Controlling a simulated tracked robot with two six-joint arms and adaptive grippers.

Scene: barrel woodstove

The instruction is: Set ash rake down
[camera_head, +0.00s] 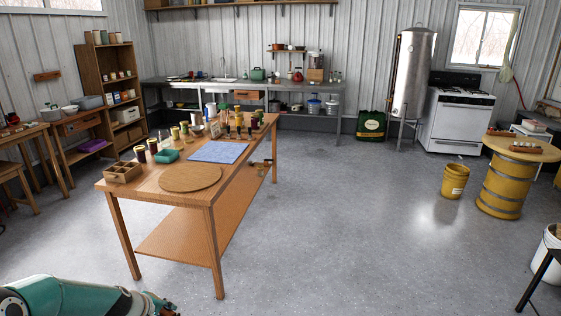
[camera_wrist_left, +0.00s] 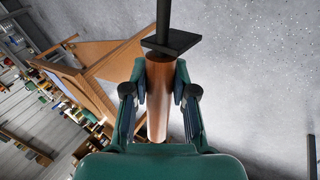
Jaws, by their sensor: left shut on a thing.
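In the left wrist view my left gripper (camera_wrist_left: 160,84) is shut on the brown wooden handle of the ash rake (camera_wrist_left: 158,110). The handle lies lengthwise between the two fingers. Beyond it are a flat dark piece and a dark rod that runs out of the top of the view, so the rake's far end is hidden. In the head view my teal left arm enters at the bottom left. The rake cannot be made out there. My right gripper is in neither view.
A wooden table (camera_head: 230,193) holds a round board (camera_head: 190,178), a blue mat (camera_head: 218,152), a compartment box (camera_head: 123,171) and several jars. A yellow bucket (camera_head: 454,182) and a yellow barrel (camera_head: 505,187) stand at right. Grey floor (camera_head: 340,225) between is clear.

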